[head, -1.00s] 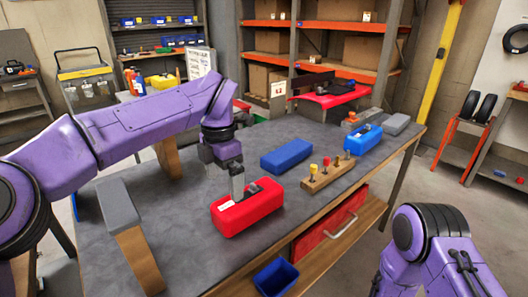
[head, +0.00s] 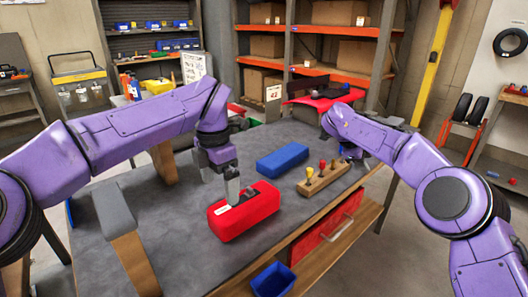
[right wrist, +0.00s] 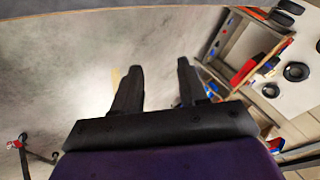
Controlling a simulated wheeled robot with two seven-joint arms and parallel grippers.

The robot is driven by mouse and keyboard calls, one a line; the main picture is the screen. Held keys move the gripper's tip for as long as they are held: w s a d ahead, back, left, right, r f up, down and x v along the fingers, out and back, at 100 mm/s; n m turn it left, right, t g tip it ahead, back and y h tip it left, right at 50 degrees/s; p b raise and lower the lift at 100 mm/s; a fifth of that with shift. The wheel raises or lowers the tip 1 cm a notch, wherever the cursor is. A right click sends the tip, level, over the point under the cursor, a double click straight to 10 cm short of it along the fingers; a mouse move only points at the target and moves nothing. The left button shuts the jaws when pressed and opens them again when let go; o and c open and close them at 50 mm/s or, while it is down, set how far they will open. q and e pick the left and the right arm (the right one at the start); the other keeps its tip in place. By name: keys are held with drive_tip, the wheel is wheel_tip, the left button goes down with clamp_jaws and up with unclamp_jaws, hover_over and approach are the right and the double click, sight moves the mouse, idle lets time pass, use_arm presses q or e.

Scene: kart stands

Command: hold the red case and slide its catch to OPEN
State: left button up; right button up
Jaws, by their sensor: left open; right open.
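The red case (head: 252,214) lies on the grey table's front part in the head view. A dark recessed strip and a small white label show on its top; I cannot read the catch's position. My left gripper (head: 232,190) points down at the far side of the case's top, open, its fingertips at or just above the dark strip. Whether they touch it I cannot tell. My right gripper (right wrist: 155,85) is open and empty in the right wrist view, with its fingers apart.
A blue case (head: 282,158) lies behind the red one. A wooden block with coloured knobs (head: 323,180) stands to its right. A grey-topped wooden stand (head: 115,212) is at left. A blue bin (head: 273,280) and red drawer (head: 335,235) are at the front edge.

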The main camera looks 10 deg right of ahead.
sight(223, 210)
use_arm(q)
drive_tip(key=shift+w+d, duration=0.1)
drive_tip(key=shift+d, duration=0.1)
drive_tip(key=shift+a, duration=0.15)
drive_tip(key=shift+f, duration=0.15)
wheel_tip(223, 210, down, 10)
drive_tip(key=shift+f, duration=0.15)
use_arm(e)
drive_tip(key=s+a+r+n+g+y, duration=0.1)
drive_tip(key=s+a+r+n+y, duration=0.1)
drive_tip(key=a, duration=0.8)
drive_tip(key=s+a+r+n+y, duration=0.2)
drive_tip(key=s+a+r+y, duration=0.1)
drive_tip(key=a, duration=0.7)
drive_tip(key=s+a+r+n+g+y, duration=0.1)
drive_tip(key=s+a+r+n+y, duration=0.1)
drive_tip(key=a+y, duration=0.4)
drive_tip(key=s+a+r, duration=0.1)
drive_tip(key=a+r, duration=0.1)
drive_tip(key=a, duration=0.3)
drive_tip(key=shift+s+g+y, duration=0.15)
drive_tip(key=shift+g+y, duration=0.15)
use_arm(q)
drive_tip(key=shift+c, duration=0.3)
